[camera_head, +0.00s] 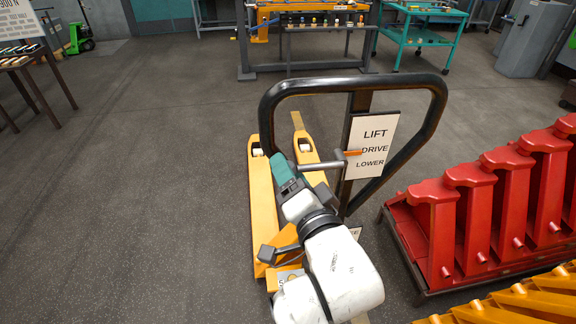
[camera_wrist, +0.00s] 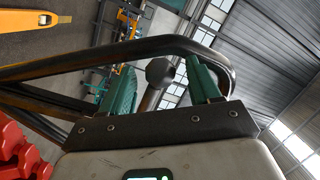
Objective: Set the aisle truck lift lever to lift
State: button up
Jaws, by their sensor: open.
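The yellow aisle truck (camera_head: 262,215) stands on the floor with a black loop handle (camera_head: 355,80). A white sign (camera_head: 371,145) on its post reads LIFT, DRIVE, LOWER from top to bottom. The grey lift lever (camera_head: 322,165) sticks out to the left of the post, and its orange pointer (camera_head: 353,152) is beside DRIVE. My gripper (camera_head: 284,166) is at the lever's free end. In the wrist view, my gripper's green fingers (camera_wrist: 158,82) are apart, with the lever's rounded dark end (camera_wrist: 159,71) between them. Contact cannot be told.
Red stands (camera_head: 500,200) and yellow parts (camera_head: 520,300) lie close on the right. A workbench (camera_head: 300,70) and a teal cart (camera_head: 420,40) stand behind. A table (camera_head: 30,60) is at far left. The floor on the left is clear.

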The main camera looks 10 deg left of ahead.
jog(key=shift+x, duration=0.9)
grip_shut()
